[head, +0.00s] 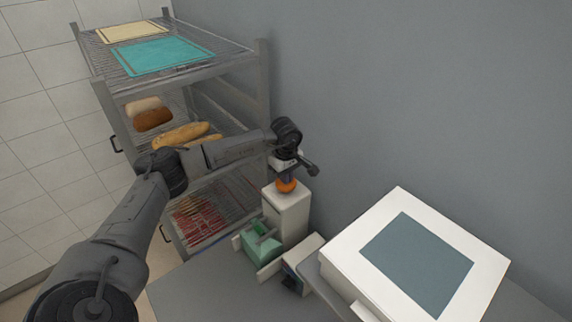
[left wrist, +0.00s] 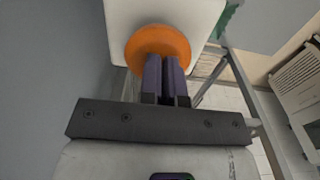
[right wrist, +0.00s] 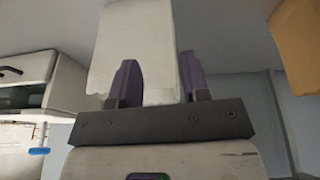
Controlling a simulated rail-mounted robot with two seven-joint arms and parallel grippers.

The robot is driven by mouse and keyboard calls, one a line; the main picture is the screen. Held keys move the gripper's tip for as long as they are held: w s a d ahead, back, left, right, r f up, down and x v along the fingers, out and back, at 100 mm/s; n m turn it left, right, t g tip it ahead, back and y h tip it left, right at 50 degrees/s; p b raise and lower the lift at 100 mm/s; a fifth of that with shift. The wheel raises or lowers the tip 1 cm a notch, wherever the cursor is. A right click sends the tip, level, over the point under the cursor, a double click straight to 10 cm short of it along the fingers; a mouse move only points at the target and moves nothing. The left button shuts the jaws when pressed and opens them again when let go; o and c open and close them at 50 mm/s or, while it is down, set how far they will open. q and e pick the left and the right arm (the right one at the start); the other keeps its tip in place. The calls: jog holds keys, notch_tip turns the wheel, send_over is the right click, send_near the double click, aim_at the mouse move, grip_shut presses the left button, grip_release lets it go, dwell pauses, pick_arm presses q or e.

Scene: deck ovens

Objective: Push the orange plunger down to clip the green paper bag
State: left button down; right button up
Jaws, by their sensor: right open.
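The orange plunger (head: 286,186) is a round knob on top of a white upright machine (head: 286,213). The green paper bag (head: 262,248) stands at the machine's foot, partly hidden by pale parts around it. A scrap of green shows in the left wrist view (left wrist: 228,18). My left gripper (head: 288,167) is over the plunger. In the left wrist view its fingers (left wrist: 166,60) are together and their tips overlap the orange plunger (left wrist: 158,44); whether they press it I cannot tell. My right gripper (right wrist: 157,80) is open, with a pale block (right wrist: 142,45) between its fingers.
A wire rack with a teal board (head: 160,56) and bread (head: 180,135) stands at the left. A white box with a grey panel (head: 417,262) is at the right. A small box (head: 300,265) sits close by the bag. A grey wall lies behind.

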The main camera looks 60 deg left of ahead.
pick_arm(q)
notch_tip(320, 180, up, 4)
jog(key=p, duration=0.2)
jog(key=shift+s+p, duration=0.15)
jog(key=shift+p, duration=0.25)
notch_tip(320, 180, up, 10)
jog(key=b, duration=0.2)
jog(key=shift+b, duration=0.3)
jog(key=shift+d+f, duration=0.1)
jog(key=shift+d, duration=0.05)
